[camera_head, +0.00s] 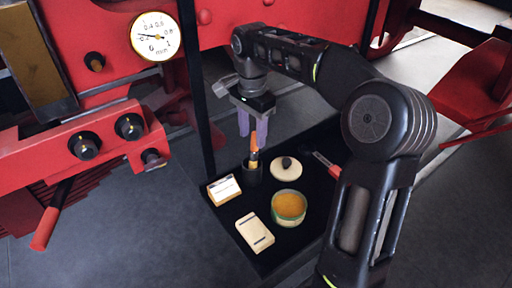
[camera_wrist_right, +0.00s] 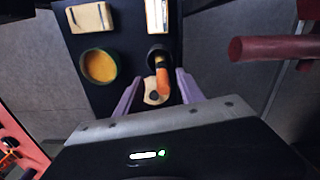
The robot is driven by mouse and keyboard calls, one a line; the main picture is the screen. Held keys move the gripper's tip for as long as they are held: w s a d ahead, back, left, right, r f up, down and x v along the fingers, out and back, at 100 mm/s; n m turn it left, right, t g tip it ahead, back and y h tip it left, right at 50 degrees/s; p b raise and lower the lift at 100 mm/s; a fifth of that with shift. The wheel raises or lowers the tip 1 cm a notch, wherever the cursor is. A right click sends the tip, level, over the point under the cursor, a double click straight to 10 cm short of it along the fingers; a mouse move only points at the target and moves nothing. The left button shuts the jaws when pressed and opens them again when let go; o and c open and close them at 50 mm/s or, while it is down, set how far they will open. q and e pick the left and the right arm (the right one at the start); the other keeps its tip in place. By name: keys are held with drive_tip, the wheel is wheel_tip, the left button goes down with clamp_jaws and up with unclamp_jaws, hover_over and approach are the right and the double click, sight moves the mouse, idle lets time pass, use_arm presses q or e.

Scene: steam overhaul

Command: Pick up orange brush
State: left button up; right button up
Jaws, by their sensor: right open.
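The orange brush (camera_head: 254,146) stands upright in a small black cup (camera_head: 252,173) on a black tray or table, its orange handle pointing up. In the right wrist view the orange brush (camera_wrist_right: 162,80) shows between the fingers, below the dark cup (camera_wrist_right: 159,54). My right gripper (camera_head: 252,130) is open, with its purple fingers pointing down just above the brush, around or close to the handle's top. In the right wrist view my right gripper (camera_wrist_right: 155,95) has its fingers on both sides of the brush, with gaps. My left gripper is not in view.
An orange-filled bowl (camera_head: 289,207), a round lid (camera_head: 286,169) with a dark knob, a cream block (camera_head: 255,233), a labelled white box (camera_head: 223,190) and a red-handled tool (camera_head: 327,165) lie around the cup. A dark post (camera_head: 198,95) and red machinery with a gauge (camera_head: 156,37) stand left and behind.

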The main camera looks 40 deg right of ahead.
sight(252, 155)
drive_tip(key=shift+s+a+r, duration=0.1)
drive_tip(key=shift+a, duration=0.05)
wheel_tip(252, 155, down, 3)
drive_tip(key=b, duration=0.2)
drive_tip(key=shift+b, duration=0.3)
drive_tip(key=shift+r, duration=0.15)
drive_tip(key=shift+f+p, duration=0.35)
drive_tip(key=shift+f, duration=2.25)
